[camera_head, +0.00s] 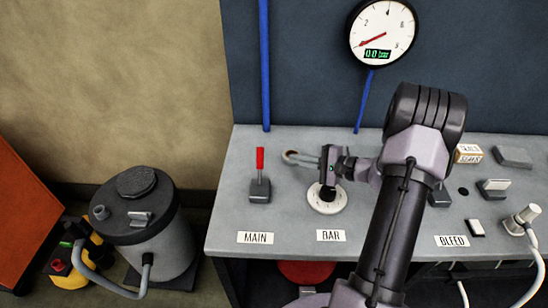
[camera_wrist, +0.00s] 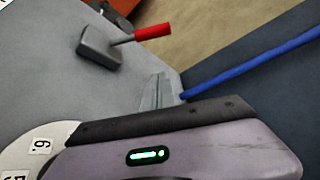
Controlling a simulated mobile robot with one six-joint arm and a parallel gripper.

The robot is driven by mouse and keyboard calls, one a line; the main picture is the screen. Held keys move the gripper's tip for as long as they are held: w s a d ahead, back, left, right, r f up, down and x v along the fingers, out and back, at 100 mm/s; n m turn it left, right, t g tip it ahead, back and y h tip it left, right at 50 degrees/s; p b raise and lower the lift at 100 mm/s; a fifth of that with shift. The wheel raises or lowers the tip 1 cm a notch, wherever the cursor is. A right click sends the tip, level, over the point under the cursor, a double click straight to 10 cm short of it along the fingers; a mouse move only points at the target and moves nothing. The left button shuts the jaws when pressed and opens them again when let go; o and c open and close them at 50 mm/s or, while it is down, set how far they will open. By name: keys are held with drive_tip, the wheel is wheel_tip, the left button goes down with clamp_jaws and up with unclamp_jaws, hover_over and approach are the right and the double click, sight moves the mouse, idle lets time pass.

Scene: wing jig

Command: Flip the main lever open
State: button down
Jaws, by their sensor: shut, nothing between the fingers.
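The main lever has a red handle (camera_head: 260,159) on a dark grey base (camera_head: 260,191), behind the MAIN label (camera_head: 256,238). In the head view the handle points up, toward the back wall. In the wrist view the red handle (camera_wrist: 152,32) points right from its grey base (camera_wrist: 99,46). My gripper (camera_head: 291,156) is shut and empty, to the right of the lever and apart from it. Its fingertips (camera_wrist: 158,90) show in the wrist view. The exact height gap to the panel is hard to tell.
The white BAR dial (camera_head: 325,203) sits under my wrist. A gauge (camera_head: 382,31) reading 0.0 bar hangs on the wall, with a blue pipe (camera_head: 264,65) to its left. Switches and a hose fitting (camera_head: 522,219) are at right. A grey canister (camera_head: 147,230) stands left of the bench.

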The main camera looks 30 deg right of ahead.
sight(260, 165)
drive_tip(key=b+x, duration=0.1)
drive_tip(key=x, duration=0.7)
drive_tip(key=shift+w+a+f+b, duration=0.25)
drive_tip(key=shift+b, duration=0.1)
drive_tip(key=shift+w+a, duration=0.4)
drive_tip(key=shift+a, duration=0.05)
drive_tip(key=shift+s+a+r, duration=0.95)
drive_tip(key=shift+s+a, duration=0.1)
drive_tip(key=shift+s, duration=0.05)
drive_tip(key=shift+s+d+b, duration=0.1)
drive_tip(key=shift+d+b, duration=0.05)
drive_tip(key=shift+b, duration=0.55)
